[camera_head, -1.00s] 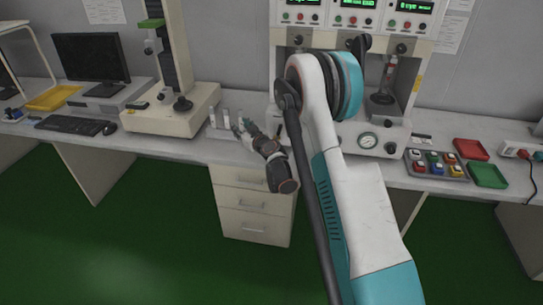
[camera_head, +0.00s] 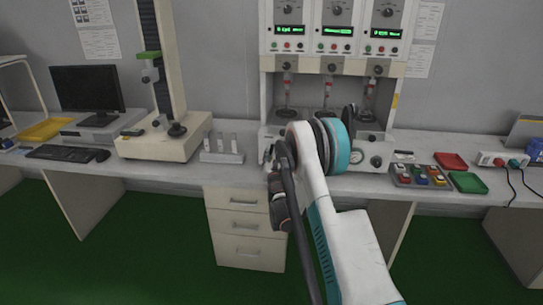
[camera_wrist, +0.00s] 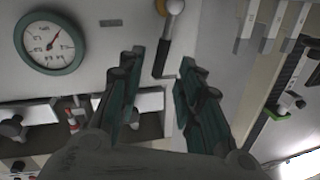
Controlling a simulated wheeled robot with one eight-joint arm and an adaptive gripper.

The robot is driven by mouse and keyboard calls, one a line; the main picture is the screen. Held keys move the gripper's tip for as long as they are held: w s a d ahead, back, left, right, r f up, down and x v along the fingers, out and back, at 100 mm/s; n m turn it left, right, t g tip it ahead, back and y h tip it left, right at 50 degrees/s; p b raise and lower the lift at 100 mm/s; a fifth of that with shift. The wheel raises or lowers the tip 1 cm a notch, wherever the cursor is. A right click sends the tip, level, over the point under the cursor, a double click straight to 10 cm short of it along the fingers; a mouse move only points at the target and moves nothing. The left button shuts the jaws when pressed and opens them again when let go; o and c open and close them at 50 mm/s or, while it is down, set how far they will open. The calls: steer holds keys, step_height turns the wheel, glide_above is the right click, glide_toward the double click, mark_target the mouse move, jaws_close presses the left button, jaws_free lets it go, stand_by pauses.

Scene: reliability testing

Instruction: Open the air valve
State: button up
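The likely air valve is a black lever (camera_wrist: 163,58) with a yellow band and pale ball end, on a light panel in the wrist view. My gripper (camera_wrist: 157,64) is open and empty, with dark green-black fingers on either side of the lever in the picture. I cannot tell whether either finger touches it. A round gauge (camera_wrist: 50,42) with a green rim and red needle sits left of the lever. In the head view my arm hides the lever and most of my gripper at the lower front of the test machine (camera_head: 330,68).
A holder with upright white pieces (camera_head: 221,150) stands left of the machine. A button box (camera_head: 420,176), red tray (camera_head: 450,162) and green tray (camera_head: 468,182) lie on the right. A tester (camera_head: 165,138) and monitor (camera_head: 87,88) stand farther left.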

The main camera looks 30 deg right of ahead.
mark_target(271, 150)
steer(key=shift+b+x, duration=0.55)
steer(key=shift+x, duration=1.85)
steer(key=shift+a, duration=0.1)
jaws_close()
